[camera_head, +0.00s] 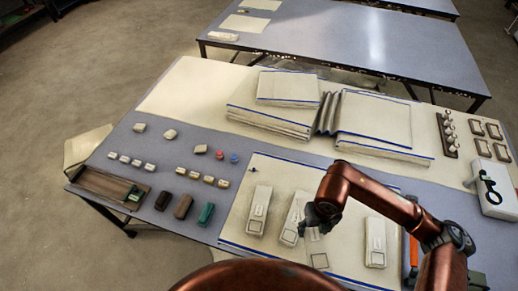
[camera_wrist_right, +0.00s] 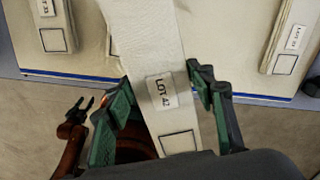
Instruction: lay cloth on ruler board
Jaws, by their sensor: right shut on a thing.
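My right gripper (camera_head: 309,226) is shut on a pale cloth strip (camera_head: 317,249) over the front part of the table. In the right wrist view the strip (camera_wrist_right: 150,45) runs between the two fingers (camera_wrist_right: 160,82), its "LOT 42" label towards me. Other labelled strips lie on a pale board with blue edges (camera_head: 236,233): one at the left (camera_head: 258,211), one beside the held strip (camera_head: 292,219), one at the right (camera_head: 375,242). I cannot tell whether this is the ruler board. My left gripper (camera_wrist_right: 84,106) hangs low at the left, its fingers apart and empty.
Stacked blue-edged cloths (camera_head: 375,119) lie at the back. Small blocks (camera_head: 183,206) and a brown tray (camera_head: 104,184) are at the left. A white box (camera_head: 491,190) and a pegged rack (camera_head: 447,135) stand at the right. Grey tabletop between the blocks is bare.

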